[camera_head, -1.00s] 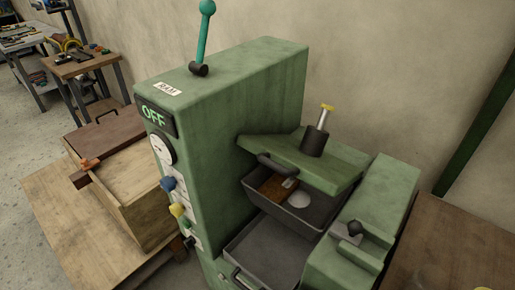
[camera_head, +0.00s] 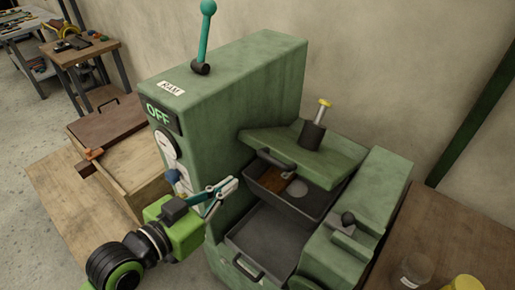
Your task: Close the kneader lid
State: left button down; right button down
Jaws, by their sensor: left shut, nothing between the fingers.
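The green kneader (camera_head: 245,75) stands in the middle of the view, with a teal lever on top and an OFF panel on its front. Its green lid (camera_head: 335,163) is raised at a tilt over the dark chamber (camera_head: 294,198). The lid has a dark handle (camera_head: 277,162) at its front edge and a dark cylinder with a yellow-topped rod on top. Something brown and a pale round thing show in the chamber. My left gripper (camera_head: 228,188) is shut and empty in front of the kneader's control panel, left of the lid handle and apart from it. My right gripper is out of view.
A dark tray (camera_head: 268,238) with a front handle sits below the chamber. A green side block (camera_head: 365,215) with a black-knobbed latch (camera_head: 348,219) stands to the right. A wooden box (camera_head: 130,155) is at left. A jar and a yellow thing (camera_head: 463,284) sit at bottom right.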

pick_arm(q)
notch_tip(320, 180, up, 7)
jog(key=d+t+h, duration=0.1)
jog(key=t+h, duration=0.1)
jog(key=p, duration=0.4)
send_over(258, 153)
jog(key=f, duration=0.1)
jog(key=s+f, duration=0.1)
jog(key=f, duration=0.1)
jog(key=shift+s+f+m, duration=0.2)
jog(key=shift+f+m, duration=0.1)
jog(key=shift+m, duration=0.1)
jog(key=shift+f, duration=0.1)
